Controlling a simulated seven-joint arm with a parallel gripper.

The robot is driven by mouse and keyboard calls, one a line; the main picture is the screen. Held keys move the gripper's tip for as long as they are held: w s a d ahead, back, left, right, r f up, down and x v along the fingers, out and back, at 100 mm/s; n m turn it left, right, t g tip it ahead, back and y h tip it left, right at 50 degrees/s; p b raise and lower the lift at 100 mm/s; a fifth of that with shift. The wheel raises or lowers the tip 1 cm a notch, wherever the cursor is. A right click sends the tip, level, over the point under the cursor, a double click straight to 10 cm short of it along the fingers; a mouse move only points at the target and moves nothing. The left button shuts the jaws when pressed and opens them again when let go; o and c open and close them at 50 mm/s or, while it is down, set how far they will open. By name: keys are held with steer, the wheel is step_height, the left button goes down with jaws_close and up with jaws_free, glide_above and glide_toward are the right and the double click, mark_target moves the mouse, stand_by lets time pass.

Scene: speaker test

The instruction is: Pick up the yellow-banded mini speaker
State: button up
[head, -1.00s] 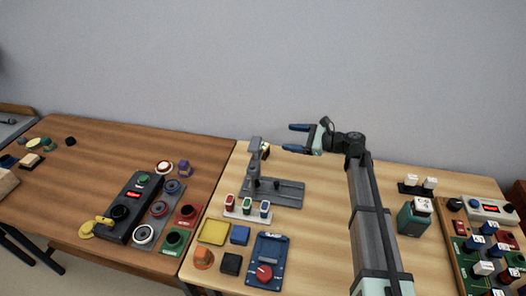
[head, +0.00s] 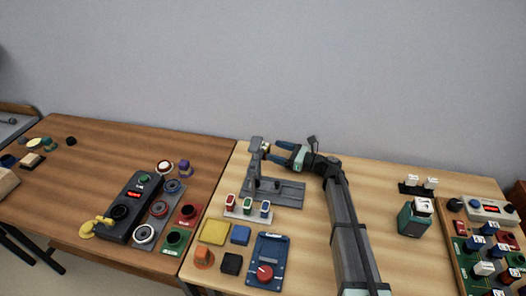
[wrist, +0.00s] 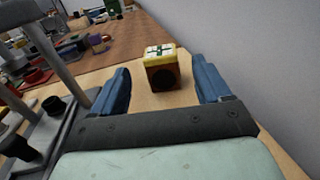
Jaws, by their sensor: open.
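A small box-shaped speaker (wrist: 162,75) with a reddish-brown body, a dark round cone and a yellow upper edge stands on the light wood table in the wrist view. Its top is pale with dark green marks. In the head view only a small yellowish part of the speaker (head: 266,147) shows, beside the grey stand. My gripper (head: 271,151) is open and low at the back of the table. In the wrist view its blue fingers (wrist: 163,75) lie left and right of the speaker, with a gap on both sides.
The grey stand (head: 255,165) rises close to my gripper, on the left in the wrist view. Red, green and blue blocks (head: 248,206) sit in front of it. A grey wall (wrist: 270,60) is close on the right in the wrist view.

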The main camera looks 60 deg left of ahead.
mark_target(268, 148)
steer(key=shift+x, duration=3.25)
steer(key=shift+w, duration=0.1)
steer(key=c, duration=1.1)
